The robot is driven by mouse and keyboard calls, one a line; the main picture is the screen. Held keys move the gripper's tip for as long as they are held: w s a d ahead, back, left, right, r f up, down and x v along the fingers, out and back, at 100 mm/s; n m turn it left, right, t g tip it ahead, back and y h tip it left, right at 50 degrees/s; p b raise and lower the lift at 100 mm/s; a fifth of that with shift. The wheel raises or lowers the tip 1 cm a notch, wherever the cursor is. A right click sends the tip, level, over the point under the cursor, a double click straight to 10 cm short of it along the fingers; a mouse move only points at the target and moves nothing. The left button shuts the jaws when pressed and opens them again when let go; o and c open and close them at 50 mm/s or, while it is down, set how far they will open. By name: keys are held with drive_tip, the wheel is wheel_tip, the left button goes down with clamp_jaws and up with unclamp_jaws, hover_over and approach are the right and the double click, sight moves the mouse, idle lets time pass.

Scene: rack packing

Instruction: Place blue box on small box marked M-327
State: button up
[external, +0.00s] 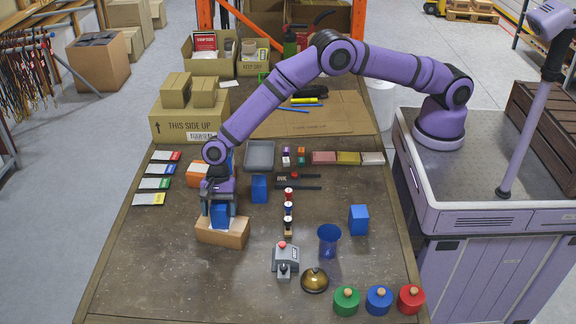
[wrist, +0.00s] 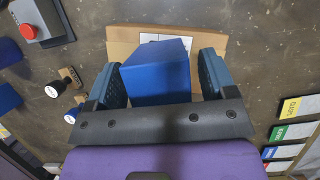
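A blue box (external: 220,216) stands on top of a small brown cardboard box (external: 222,236) on the left half of the table. My gripper (external: 220,207) points down with its fingers on either side of the blue box. In the wrist view, the blue box (wrist: 158,78) sits slightly turned between the fingers (wrist: 162,80), with a narrow gap showing at the right finger. The gripper looks open around it. The cardboard box (wrist: 122,42) shows behind it with a white label (wrist: 162,37); its marking is too small to read. The underside of the blue box is hidden.
Other blue boxes stand to the right (external: 259,189) (external: 358,220). A row of stamps (external: 288,208), a grey device with a red button (external: 285,256), a blue cup (external: 329,240) and a brass bell (external: 314,280) stand nearby. Coloured cards (external: 155,184) lie left. The front-left table is clear.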

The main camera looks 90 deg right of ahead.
drive_tip(key=v, duration=1.2)
drive_tip(key=shift+r, duration=0.2)
drive_tip(key=s+d+r+n+t, duration=0.15)
drive_tip(key=s+d+r, duration=0.3)
drive_tip(key=r, duration=0.55)
drive_tip(key=s+d+r+n, duration=0.3)
drive_tip(key=s+d+r, duration=0.15)
drive_tip(key=r, duration=0.45)
drive_tip(key=s+d+r+n+t+h, duration=0.15)
drive_tip(key=s+d+r+n, duration=0.35)
drive_tip(key=s+d+r, duration=0.55)
drive_tip(key=s+d+r+n+t+h, duration=0.1)
drive_tip(key=s+d+r+n, duration=0.1)
drive_tip(key=s, duration=0.7)
drive_tip(key=s+d+r+n, duration=0.2)
drive_tip(key=s, duration=0.6)
drive_tip(key=s+d+f+n+h, duration=0.1)
drive_tip(key=s+d+f+n, duration=0.1)
drive_tip(key=s, duration=0.6)
drive_tip(key=s+d+f+n+t+h, duration=0.1)
drive_tip(key=s+d+f+n, duration=0.1)
drive_tip(key=s, duration=0.6)
drive_tip(key=shift+s+d, duration=0.3)
drive_tip(key=shift+d, duration=0.2)
